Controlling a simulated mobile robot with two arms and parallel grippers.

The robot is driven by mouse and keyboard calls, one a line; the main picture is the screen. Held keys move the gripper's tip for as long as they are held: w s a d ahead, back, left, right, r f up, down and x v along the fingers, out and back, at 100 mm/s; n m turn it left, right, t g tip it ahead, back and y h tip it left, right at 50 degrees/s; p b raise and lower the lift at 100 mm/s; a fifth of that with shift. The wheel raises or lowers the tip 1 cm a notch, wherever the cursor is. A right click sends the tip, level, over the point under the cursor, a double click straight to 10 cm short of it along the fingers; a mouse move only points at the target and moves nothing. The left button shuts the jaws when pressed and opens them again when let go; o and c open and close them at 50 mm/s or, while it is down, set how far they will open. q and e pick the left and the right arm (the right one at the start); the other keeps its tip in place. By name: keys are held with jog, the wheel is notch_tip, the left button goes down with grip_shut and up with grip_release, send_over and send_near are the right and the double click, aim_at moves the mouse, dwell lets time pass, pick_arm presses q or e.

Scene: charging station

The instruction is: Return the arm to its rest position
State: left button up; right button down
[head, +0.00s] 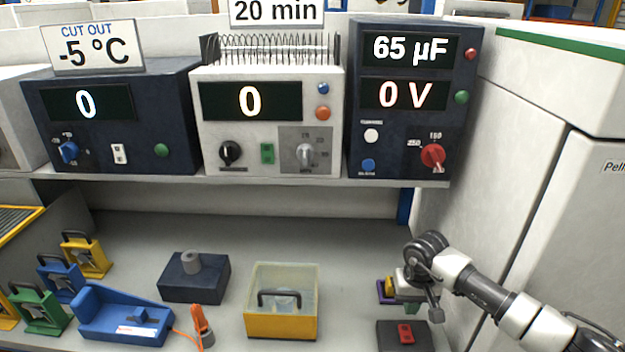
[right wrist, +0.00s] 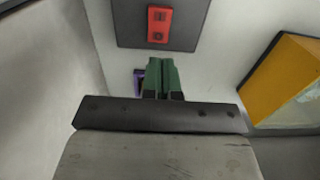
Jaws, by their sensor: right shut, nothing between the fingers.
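My right arm (head: 497,298) comes in from the lower right of the head view. Its right gripper (head: 408,309) hangs below the wrist joint, over the right end of the bench. In the right wrist view its two green fingers (right wrist: 164,78) lie together, with nothing seen between them. A dark block with a red switch (head: 405,334) lies just in front of the gripper. That switch block also shows at the top of the right wrist view (right wrist: 158,25). My left gripper is in neither view.
A purple item (head: 384,292) is partly hidden behind the gripper. A yellow box with a clear cover (head: 282,322) stands to its left. The instrument shelf (head: 250,181) is above, and a white cabinet (head: 520,130) on the right. Bare bench lies between box and gripper.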

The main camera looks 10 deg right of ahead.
jog(key=a+m+t+y, duration=0.25)
jog(key=a+y, duration=0.25)
jog(key=a, duration=0.7)
jog(key=s+a+r+m+t+y, duration=0.3)
jog(key=a+r+m+t+y, duration=0.3)
jog(key=a+r+m+y, duration=0.55)
jog(key=d+r+m+t+h, duration=0.25)
jog(key=m+t+h, duration=0.6)
jog(key=m, duration=1.05)
jog(key=s+d+f+m+g+h, duration=0.1)
jog(key=s+d+f+m+h, duration=0.3)
jog(key=m, duration=0.7)
jog(key=s+d+f+m+g+h, duration=0.1)
jog(key=s+d+f+m+h, duration=0.2)
jog(key=d+m+h, duration=0.55)
jog(key=s+a+f+m+g+y, duration=0.2)
jog(key=s+f+m+g, duration=0.2)
jog(key=s+m+g, duration=0.4)
jog(key=s+a+f+m+g+y, duration=0.1)
jog(key=s+f+m+g+y, duration=0.25)
jog(key=s+m, duration=0.5)
notch_tip(320, 180, down, 27)
jog(key=s+n+g+h, duration=0.1)
jog(key=s+n, duration=0.1)
jog(key=s+d+f+g, duration=0.1)
jog(key=s+d+f, duration=0.1)
jog(key=s+f, duration=1.3)
jog(key=shift+s+d+f, duration=0.4)
jog(key=shift+s, duration=0.2)
